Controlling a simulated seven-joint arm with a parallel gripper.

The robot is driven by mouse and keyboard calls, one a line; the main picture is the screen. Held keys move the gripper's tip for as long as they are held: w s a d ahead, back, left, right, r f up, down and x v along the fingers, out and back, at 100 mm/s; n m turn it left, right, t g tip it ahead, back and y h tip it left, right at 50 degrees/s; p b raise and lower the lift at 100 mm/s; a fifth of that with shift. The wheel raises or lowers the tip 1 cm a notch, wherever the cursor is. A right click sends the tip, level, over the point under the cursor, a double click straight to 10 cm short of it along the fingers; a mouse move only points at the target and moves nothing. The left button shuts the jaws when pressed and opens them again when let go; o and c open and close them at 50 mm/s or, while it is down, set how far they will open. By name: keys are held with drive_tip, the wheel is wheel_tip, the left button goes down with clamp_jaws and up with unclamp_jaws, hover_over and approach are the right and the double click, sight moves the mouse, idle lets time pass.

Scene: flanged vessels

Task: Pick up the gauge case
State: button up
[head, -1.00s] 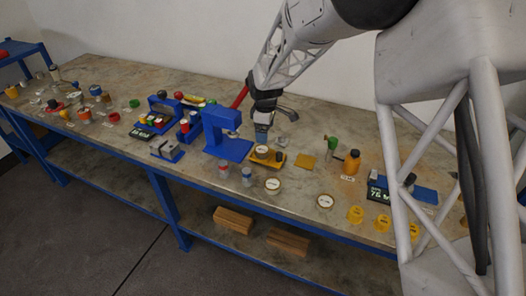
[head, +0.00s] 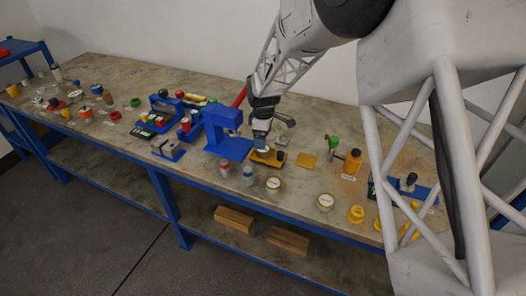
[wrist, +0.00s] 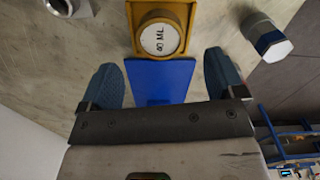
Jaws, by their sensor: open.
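A round white-faced piece marked "40 ML" (wrist: 160,38), which I take to be the gauge case, sits in a yellow holder (wrist: 133,22) in the wrist view. In the head view the yellow holder (head: 274,163) stands right of the blue press, and my gripper hides most of what is on it. My gripper (head: 262,146) is low over the holder. In the wrist view my gripper (wrist: 161,82) has its two blue fingers wide apart with nothing held between them. The round piece lies just beyond the fingertips in the picture.
The blue press (head: 225,135) stands close on the left. A grey metal part (head: 286,121) is behind. A flat yellow square (head: 306,160) lies to the right.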

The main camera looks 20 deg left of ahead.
drive_tip(key=shift+a+f, duration=0.15)
drive_tip(key=shift+f, duration=2.45)
drive_tip(key=c, duration=1.2)
drive_tip(key=shift+r, duration=0.15)
drive_tip(key=shift+r, duration=1.4)
drive_tip(key=shift+s+r, duration=0.2)
drive_tip(key=shift+r, duration=0.1)
drive_tip(key=s+d, duration=0.3)
drive_tip(key=s, duration=0.1)
drive_tip(key=s+d+r, duration=0.1)
drive_tip(key=s+d, duration=0.2)
drive_tip(key=s, duration=0.1)
drive_tip(key=s+d, duration=0.3)
drive_tip(key=s, duration=0.1)
drive_tip(key=shift+s+d+r, duration=0.2)
drive_tip(key=shift+d, duration=0.1)
